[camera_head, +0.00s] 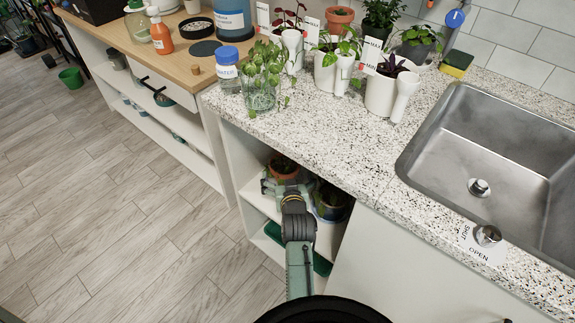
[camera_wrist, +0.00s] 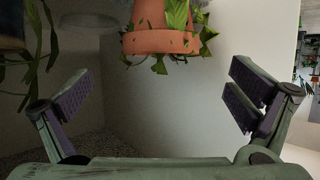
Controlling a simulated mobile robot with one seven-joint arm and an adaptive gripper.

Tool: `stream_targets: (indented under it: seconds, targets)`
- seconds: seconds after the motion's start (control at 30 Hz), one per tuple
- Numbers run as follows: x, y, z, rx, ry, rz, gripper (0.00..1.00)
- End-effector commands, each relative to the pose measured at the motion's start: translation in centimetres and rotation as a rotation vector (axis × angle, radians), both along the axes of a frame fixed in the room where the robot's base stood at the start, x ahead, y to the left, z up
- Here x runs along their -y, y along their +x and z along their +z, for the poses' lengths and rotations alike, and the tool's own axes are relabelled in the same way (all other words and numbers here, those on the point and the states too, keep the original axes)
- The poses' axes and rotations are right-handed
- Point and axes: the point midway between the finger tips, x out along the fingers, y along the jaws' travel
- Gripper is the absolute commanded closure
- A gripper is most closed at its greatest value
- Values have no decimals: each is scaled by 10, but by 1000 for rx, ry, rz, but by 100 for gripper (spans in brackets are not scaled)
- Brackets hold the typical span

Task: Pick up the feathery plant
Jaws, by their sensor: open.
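A terracotta pot (camera_head: 284,167) with a green plant is in the shelf bay under the speckled counter. In the wrist view the same pot (camera_wrist: 160,42) is at the top centre, with pointed green leaves (camera_wrist: 178,14) around it. The frames do not settle whether this is the feathery plant. My gripper (camera_wrist: 160,90) is open and empty. Its two fingers are wide apart, with the pot between and beyond them, not visibly touched. In the head view my gripper (camera_head: 285,184) reaches into the bay; its fingertips are partly hidden.
A dark pot (camera_head: 332,203) with leaves stands close to the right in the bay; a dark pot (camera_wrist: 10,28) shows at the wrist view's upper left. The counter (camera_head: 300,130) edge overhangs. Several potted plants stand on top beside a sink (camera_head: 480,150). The floor (camera_head: 130,220) at left is clear.

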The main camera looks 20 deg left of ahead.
Motion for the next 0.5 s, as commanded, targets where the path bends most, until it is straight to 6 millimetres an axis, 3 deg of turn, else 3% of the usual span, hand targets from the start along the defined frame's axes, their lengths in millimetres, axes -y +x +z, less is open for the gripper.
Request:
stream_targets:
  seconds: [0.1, 0.5]
  targets:
    - [-8, 18, -6, 1, 0, 0, 0]
    - [-25, 52, -20, 0, 1, 2, 0]
